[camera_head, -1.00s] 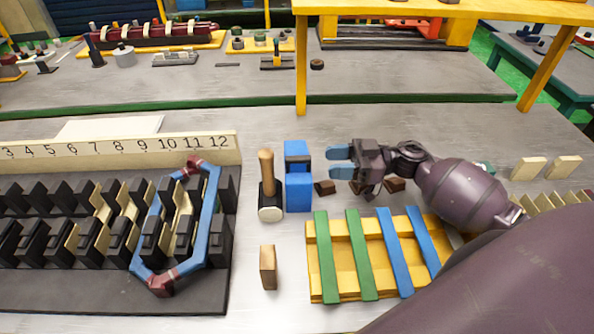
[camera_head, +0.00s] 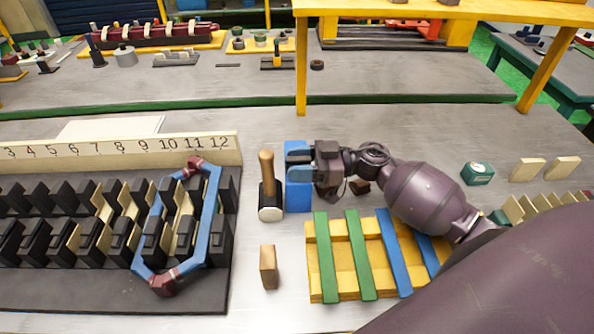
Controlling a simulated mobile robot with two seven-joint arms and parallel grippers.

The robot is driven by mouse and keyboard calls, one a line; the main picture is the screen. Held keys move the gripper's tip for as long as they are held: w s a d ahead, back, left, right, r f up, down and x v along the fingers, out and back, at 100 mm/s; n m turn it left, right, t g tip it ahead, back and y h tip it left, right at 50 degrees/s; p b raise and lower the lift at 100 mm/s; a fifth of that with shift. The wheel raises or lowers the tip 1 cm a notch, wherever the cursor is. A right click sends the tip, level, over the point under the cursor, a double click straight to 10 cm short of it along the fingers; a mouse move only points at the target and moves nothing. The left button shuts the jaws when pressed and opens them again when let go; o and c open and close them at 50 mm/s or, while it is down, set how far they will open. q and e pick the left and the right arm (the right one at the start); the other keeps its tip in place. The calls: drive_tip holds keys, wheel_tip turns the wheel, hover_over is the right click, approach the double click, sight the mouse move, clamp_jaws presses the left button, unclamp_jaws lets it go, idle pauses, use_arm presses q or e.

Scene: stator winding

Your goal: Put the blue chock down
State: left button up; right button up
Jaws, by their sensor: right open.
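The blue chock (camera_head: 298,198) stands on the grey bench, just right of a mallet with a wooden handle. The fingers are open. They partly hide the chock, and I cannot tell whether they touch it. My left gripper is not in view.
The mallet (camera_head: 266,187) stands close left of the chock. A black slotted stator (camera_head: 110,295) with a blue coil (camera_head: 213,215) lies left. A yellow tray (camera_head: 322,290) with green and blue strips and a small wooden block (camera_head: 268,268) lie in front.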

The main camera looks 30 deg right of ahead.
drive_tip(key=shift+c, duration=0.5)
clamp_jaws()
drive_tip(key=shift+r, duration=0.1)
idle(0.7)
